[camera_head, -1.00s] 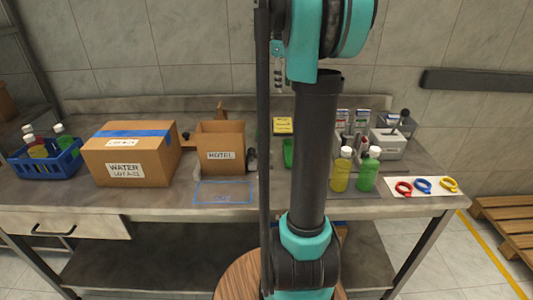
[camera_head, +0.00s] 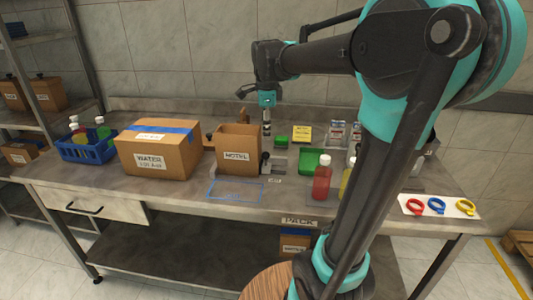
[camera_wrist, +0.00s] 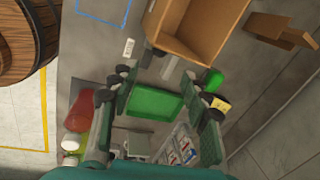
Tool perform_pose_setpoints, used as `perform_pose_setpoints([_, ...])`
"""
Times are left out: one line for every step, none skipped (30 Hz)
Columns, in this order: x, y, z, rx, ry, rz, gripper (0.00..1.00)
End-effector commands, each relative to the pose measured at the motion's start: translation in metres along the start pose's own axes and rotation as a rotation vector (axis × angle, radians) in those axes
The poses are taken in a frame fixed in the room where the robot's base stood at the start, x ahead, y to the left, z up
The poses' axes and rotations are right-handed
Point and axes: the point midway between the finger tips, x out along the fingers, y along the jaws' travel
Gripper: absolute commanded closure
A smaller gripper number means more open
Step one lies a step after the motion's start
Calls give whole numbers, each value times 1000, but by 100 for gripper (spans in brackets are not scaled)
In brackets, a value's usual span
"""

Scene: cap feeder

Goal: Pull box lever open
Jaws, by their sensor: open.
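The open cardboard box (camera_head: 238,158) marked like "MOTEL" stands at the middle of the bench; in the wrist view its open top (camera_wrist: 195,28) is at the upper right. Beside its right side is a small fixture with a dark knob (camera_head: 265,158), possibly the lever; I cannot tell for sure. A small grey piece (camera_wrist: 170,66) shows beside the box in the wrist view. My gripper (camera_head: 267,128) hangs pointing down above the bench, just behind and right of the box. In the wrist view my gripper (camera_wrist: 160,78) has its fingers spread, with nothing held.
A green tray (camera_head: 314,160), a green block (camera_head: 282,140) and a yellow sign (camera_head: 302,133) are right of the box. A red bottle (camera_head: 321,178) stands in front. A closed water box (camera_head: 158,150) and blue crate (camera_head: 86,149) are left. The outlined front patch (camera_head: 236,191) is clear.

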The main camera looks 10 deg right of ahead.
Motion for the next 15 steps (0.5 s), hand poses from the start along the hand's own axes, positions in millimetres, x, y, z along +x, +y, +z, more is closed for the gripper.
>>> perform_pose_setpoints([10, 0, 0, 1, 0, 0, 53])
perform_pose_setpoints([17, -1, 0, 1, 0, 0, 53])
perform_pose_setpoints([24, -1, 0, 1, 0, 0, 53])
perform_pose_setpoints([31, 0, 0, 1, 0, 0, 53])
perform_pose_setpoints([36, 0, 0, 1, 0, 0, 53])
perform_pose_setpoints([44, -1, 0, 1, 0, 0, 53])
perform_pose_setpoints([50, -1, 0, 1, 0, 0, 53])
perform_pose_setpoints([56, 0, 0, 1, 0, 0, 53])
perform_pose_setpoints([64, 0, 0, 1, 0, 0, 53])
perform_pose_setpoints([70, -1, 0, 1, 0, 0, 53])
perform_pose_setpoints([75, -1, 0, 1, 0, 0, 53])
perform_pose_setpoints([82, -1, 0, 1, 0, 0, 53])
perform_pose_setpoints([87, -1, 0, 1, 0, 0, 53])
perform_pose_setpoints([91, 0, 0, 1, 0, 0, 53])
perform_pose_setpoints([97, 0, 0, 1, 0, 0, 53])
